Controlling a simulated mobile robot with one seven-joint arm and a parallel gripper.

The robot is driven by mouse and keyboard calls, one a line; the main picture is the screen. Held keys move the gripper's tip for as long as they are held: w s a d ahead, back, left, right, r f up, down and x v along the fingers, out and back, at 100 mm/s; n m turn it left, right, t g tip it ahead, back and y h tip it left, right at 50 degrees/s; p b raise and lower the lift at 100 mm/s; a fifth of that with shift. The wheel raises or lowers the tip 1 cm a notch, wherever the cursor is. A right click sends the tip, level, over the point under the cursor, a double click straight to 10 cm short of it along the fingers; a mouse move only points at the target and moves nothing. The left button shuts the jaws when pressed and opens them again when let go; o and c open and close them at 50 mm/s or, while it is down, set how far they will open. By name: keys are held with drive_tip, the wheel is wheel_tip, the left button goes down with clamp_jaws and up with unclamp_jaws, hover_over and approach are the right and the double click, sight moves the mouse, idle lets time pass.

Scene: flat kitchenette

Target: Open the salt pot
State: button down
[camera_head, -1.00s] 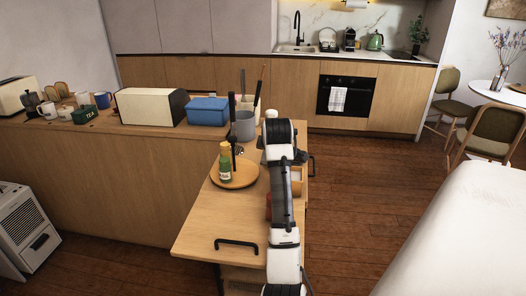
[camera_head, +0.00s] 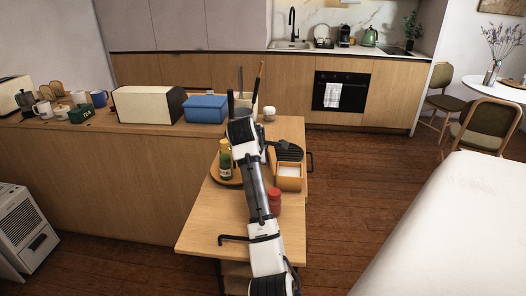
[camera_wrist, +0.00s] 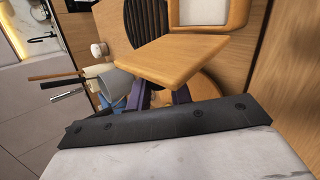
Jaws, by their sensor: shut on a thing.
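The salt pot (camera_head: 289,183) is a small wooden box on the wooden counter, right of my arm. Its top is uncovered and white salt shows inside; it also shows at the top of the wrist view (camera_wrist: 236,14). A flat wooden lid (camera_wrist: 175,58) is apart from the box, in front of my gripper. My gripper (camera_wrist: 160,90) has its dark purple fingers shut on the lid, whose edge hides the fingertips. In the head view my gripper is mostly hidden behind my arm.
A black ribbed item (camera_head: 289,152) lies just behind the pot. A red-capped jar (camera_head: 274,197) stands in front of it. A green bottle (camera_head: 225,165) stands on a round wooden plate (camera_head: 215,176). A grey utensil pot (camera_wrist: 117,84) and white jar (camera_head: 269,114) are farther back.

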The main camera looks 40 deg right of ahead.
drive_tip(key=shift+f, duration=0.1)
drive_tip(key=c, duration=1.4)
unclamp_jaws()
drive_tip(key=shift+o, duration=0.2)
drive_tip(key=shift+a, duration=0.1)
drive_tip(key=b+v, duration=0.2)
drive_tip(key=v, duration=1.1)
drive_tip(key=shift+s+a+r, duration=0.15)
drive_tip(key=shift+a+r, duration=0.05)
drive_tip(key=shift+r, duration=0.1)
